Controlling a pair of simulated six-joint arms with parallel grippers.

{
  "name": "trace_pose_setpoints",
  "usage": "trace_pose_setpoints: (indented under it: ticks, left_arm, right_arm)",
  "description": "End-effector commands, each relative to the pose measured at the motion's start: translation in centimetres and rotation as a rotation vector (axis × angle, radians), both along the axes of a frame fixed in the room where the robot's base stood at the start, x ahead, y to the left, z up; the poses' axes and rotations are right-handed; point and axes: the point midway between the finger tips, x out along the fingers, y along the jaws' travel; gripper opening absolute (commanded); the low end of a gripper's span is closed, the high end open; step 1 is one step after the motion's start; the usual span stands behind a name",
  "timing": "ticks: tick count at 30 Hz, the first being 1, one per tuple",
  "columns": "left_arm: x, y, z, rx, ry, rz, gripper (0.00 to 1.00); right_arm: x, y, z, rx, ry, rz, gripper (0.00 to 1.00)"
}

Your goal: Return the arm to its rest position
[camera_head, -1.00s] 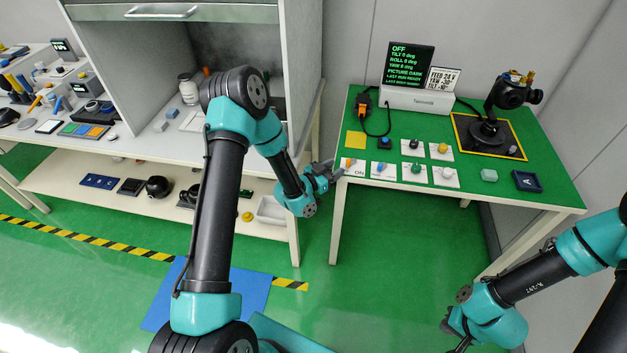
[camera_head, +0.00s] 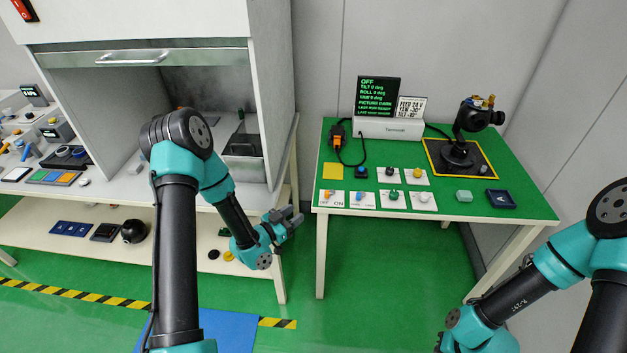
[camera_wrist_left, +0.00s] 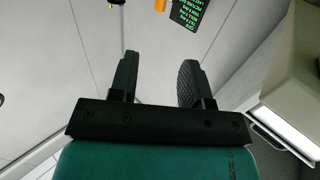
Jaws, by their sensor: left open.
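My left gripper (camera_head: 292,217) is left of the green table's front-left corner, clear of the table. In the left wrist view its two black fingers (camera_wrist_left: 158,65) stand wide apart with nothing between them. My left arm's teal and black links rise through the left half of the head view. My right arm comes in at the right edge. Its gripper end (camera_head: 440,344) is at the bottom edge, partly cut off, and its fingers cannot be made out.
The green table (camera_head: 300,208) bears a row of switches and knobs, a display (camera_head: 377,98) reading OFF and a gimbal camera (camera_head: 466,130) on a yellow-edged black mat. A fume hood (camera_head: 270,95) and its lower shelf stand at left. Green floor is open below.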

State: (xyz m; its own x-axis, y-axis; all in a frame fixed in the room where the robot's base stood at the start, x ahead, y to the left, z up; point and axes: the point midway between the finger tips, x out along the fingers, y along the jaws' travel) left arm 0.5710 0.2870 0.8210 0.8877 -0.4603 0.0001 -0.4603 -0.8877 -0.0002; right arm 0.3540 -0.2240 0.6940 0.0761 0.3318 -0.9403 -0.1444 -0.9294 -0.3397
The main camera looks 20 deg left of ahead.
Motion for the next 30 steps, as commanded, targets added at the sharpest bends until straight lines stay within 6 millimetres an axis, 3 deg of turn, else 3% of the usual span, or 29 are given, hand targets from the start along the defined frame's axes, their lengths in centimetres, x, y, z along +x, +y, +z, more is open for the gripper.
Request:
trace_pose_setpoints:
  ticks: [7, 14, 21, 25, 30]
  left_arm:
    - [-0.3, -0.4, -1.0, 0.007, 0.066, 0.001, 0.44]
    - [-2.8, -2.2, -5.7, 0.028, 0.411, 0.022, 0.44]
    - [-9.6, -3.9, -10.8, 0.025, 0.911, 0.090, 0.44]
    - [-14.3, -4.9, -12.3, 0.012, 1.180, 0.140, 0.44]
    - [-19.6, -5.9, -12.8, -0.012, 1.452, 0.205, 0.44]
  right_arm:
    - [0.0, 0.0, 0.0, 0.000, 0.000, 0.000, 0.00]
    - [0.0, 0.0, 0.0, 0.000, 0.000, 0.000, 0.00]
    - [0.0, 0.0, 0.0, 0.000, 0.000, 0.000, 0.00]
    - [0.0, 0.0, 0.0, 0.000, 0.000, 0.000, 0.00]
    - [0.0, 0.0, 0.0, 0.000, 0.000, 0.000, 0.00]
